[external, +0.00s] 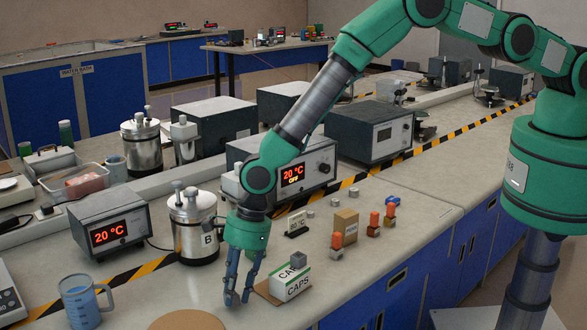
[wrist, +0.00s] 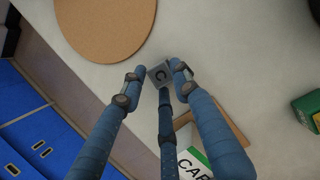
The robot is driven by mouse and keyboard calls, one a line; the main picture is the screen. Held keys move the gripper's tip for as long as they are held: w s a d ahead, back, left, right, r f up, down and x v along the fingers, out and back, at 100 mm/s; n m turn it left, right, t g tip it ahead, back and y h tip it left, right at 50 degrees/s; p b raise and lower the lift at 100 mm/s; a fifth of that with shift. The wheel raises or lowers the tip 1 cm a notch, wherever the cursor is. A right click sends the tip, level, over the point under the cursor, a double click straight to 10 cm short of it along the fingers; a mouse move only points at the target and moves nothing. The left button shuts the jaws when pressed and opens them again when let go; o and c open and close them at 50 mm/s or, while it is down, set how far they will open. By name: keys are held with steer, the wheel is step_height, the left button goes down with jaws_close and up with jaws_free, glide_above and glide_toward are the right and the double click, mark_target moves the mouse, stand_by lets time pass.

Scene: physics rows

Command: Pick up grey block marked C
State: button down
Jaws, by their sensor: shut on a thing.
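The grey block marked C (wrist: 160,75) sits between the fingertips in the wrist view, its letter facing the camera. My gripper (wrist: 158,78) has blue fingers and is shut on this block; the fingertips meet its sides. In the external view my gripper (external: 238,297) points down, low over the bench, just left of the CAPS box. There the fingers hide the block. I cannot tell whether the block touches the bench.
A brown cork disc (external: 187,322) lies to the left near the bench edge. Canister B (external: 194,232) stands behind. A blue jug (external: 82,302) stands farther left.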

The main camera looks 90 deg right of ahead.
mark_target(235, 294)
steer(key=shift+r+b, duration=0.45)
steer(key=shift+r, duration=4.05)
